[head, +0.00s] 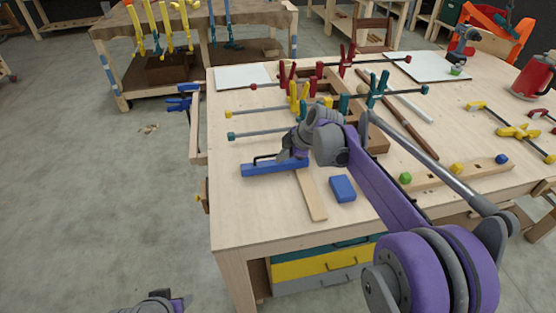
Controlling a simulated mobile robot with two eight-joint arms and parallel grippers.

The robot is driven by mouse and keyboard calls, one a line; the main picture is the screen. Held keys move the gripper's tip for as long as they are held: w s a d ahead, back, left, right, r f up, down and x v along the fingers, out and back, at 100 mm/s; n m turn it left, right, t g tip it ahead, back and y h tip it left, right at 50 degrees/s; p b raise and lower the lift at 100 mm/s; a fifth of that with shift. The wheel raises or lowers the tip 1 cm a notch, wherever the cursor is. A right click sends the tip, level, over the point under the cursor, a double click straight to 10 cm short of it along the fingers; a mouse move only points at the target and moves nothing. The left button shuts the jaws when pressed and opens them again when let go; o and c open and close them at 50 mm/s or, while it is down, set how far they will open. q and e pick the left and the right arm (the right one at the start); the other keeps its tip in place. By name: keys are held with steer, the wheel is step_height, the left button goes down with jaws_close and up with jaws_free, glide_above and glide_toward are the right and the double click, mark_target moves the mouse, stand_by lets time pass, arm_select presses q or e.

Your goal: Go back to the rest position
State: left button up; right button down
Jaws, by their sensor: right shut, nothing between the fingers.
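My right arm reaches in from the lower right over the workbench (240,205). My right gripper (284,157) is shut and empty, at the blue tool with a dark handle (262,169); I cannot tell whether they touch. My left gripper (178,302) shows only in part at the bottom left, over the floor and away from the bench; its fingers are too unclear to judge. A clamped wooden form (374,142) lies behind my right arm, which hides part of it. Long bar clamps with red, yellow and teal grips lie across it.
A pale wood strip (311,195) and a blue block (343,188) lie near the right gripper. A wooden holder (440,178) carries coloured knobs. A drill (463,45) and red kettle (534,77) stand far right. Clear floor (100,220) lies left of the bench.

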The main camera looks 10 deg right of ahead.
steer(key=v, duration=0.5)
steer(key=s+f+m+h, duration=0.2)
steer(key=s+m, duration=0.7)
steer(key=s, duration=0.8)
steer(key=s+d+f+m+h, duration=0.1)
steer(key=s+f+m, duration=0.3)
steer(key=s, duration=0.3)
steer(key=s+d+f+m+h, duration=0.1)
steer(key=s+f+m, duration=0.3)
steer(key=s, duration=0.4)
steer(key=shift+d+f+t, duration=0.3)
steer(key=shift+d+f, duration=0.1)
steer(key=shift+f, duration=0.15)
